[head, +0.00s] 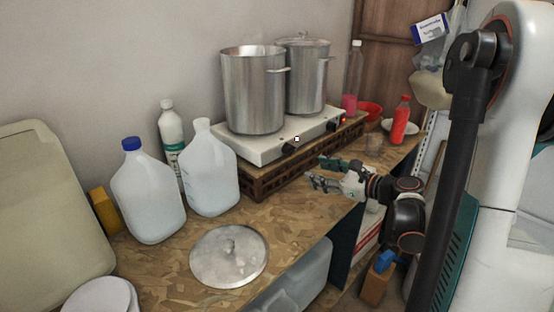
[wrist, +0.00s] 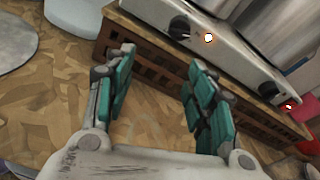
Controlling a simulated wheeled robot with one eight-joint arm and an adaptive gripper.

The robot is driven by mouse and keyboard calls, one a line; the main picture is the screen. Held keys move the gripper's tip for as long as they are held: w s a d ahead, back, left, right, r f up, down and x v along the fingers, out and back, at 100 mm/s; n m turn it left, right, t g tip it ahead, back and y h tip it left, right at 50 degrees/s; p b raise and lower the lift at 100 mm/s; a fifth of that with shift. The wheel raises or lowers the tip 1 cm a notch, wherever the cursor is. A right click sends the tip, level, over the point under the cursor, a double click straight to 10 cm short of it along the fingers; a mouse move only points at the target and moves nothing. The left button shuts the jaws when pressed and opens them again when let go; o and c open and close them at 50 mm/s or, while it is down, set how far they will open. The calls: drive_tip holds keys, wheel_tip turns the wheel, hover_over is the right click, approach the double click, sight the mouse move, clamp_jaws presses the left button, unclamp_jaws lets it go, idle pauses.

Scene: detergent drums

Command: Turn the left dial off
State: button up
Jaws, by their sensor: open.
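The left dial (head: 289,147) is a black knob on the front of the white two-burner hot plate (head: 262,150). In the wrist view the open fingers (wrist: 161,57) are below the dial. The exact angle of the dial is unclear.
Two steel pots (head: 253,92) stand on the hot plate, which rests on a brown lattice crate (head: 262,186). Jugs (head: 147,196) stand to the left and a metal lid (head: 229,256) lies in front. Red bottle (head: 401,119) is at right.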

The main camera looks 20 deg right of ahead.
sight(290, 150)
drive_tip(key=w+a+m+t+y+b, duration=0.1)
drive_tip(key=w+a+b, duration=0.1)
drive_tip(key=w, duration=0.9)
drive_tip(key=shift+a+r+t+b, duration=0.35)
drive_tip(key=shift+r+t+b, duration=0.1)
drive_tip(key=shift+b, duration=0.4)
drive_tip(key=c, duration=1.1)
